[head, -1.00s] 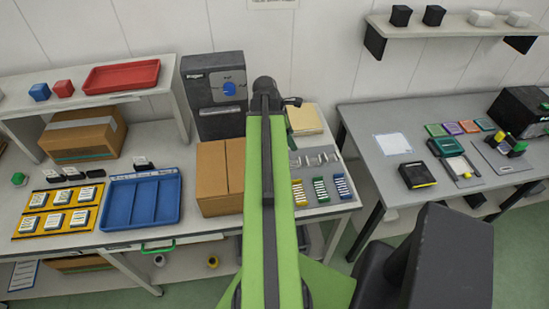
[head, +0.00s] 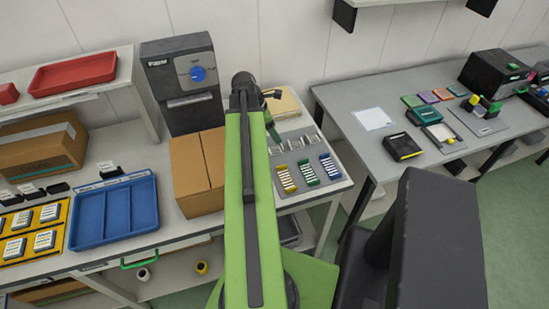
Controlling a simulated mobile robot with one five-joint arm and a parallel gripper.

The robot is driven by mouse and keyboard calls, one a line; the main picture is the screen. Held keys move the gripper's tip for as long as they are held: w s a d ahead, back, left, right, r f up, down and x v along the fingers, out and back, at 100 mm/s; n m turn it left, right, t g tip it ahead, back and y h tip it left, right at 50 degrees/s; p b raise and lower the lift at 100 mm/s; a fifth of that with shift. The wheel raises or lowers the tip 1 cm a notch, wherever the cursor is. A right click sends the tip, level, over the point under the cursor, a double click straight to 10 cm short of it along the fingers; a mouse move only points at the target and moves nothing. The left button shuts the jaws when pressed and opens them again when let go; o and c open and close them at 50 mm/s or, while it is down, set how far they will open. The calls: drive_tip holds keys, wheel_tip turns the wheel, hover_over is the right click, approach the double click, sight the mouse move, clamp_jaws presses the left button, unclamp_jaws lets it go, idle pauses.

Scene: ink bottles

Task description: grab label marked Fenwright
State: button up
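No name can be read on any label at this size, so I cannot tell which is marked Fenwright. Several white-labelled pieces (head: 49,212) lie on a yellow tray (head: 62,231) at the left, which is cut by the picture edge. Small white cards on black pieces (head: 108,170) stand behind the trays. Yellow (head: 286,178), green (head: 308,172) and blue (head: 330,167) striped pieces lie on a grey mat right of my green arm. My gripper (head: 268,94) is at the arm's far end, mostly hidden by the dark wrist; its fingers cannot be made out.
A blue divided tray (head: 115,241) and a cardboard box (head: 190,172) stand on the left bench. A dark machine with a blue dial (head: 184,84) stands behind. The right table (head: 345,97) holds coloured pads and a black box (head: 403,147). Green floor separates the benches.

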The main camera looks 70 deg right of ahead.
sight(281, 146)
drive_tip(key=x, duration=0.1)
drive_tip(key=b+x, duration=0.1)
drive_tip(key=x, duration=0.1)
drive_tip(key=shift+w+a, duration=0.1)
drive_tip(key=shift+w, duration=0.15)
drive_tip(key=shift+s+f+b, duration=0.15)
drive_tip(key=shift+f+b, duration=0.2)
drive_tip(key=shift+b, duration=0.05)
drive_tip(key=shift+s+r, duration=0.1)
drive_tip(key=b+x, duration=0.4)
drive_tip(key=x, duration=0.1)
drive_tip(key=shift+w+a+b, duration=0.1)
drive_tip(key=shift+w+b, duration=0.2)
drive_tip(key=shift+b, duration=0.1)
drive_tip(key=shift+s+f, duration=0.1)
drive_tip(key=shift+f, duration=0.15)
drive_tip(key=shift+r, duration=0.15)
drive_tip(key=c, duration=1.4)
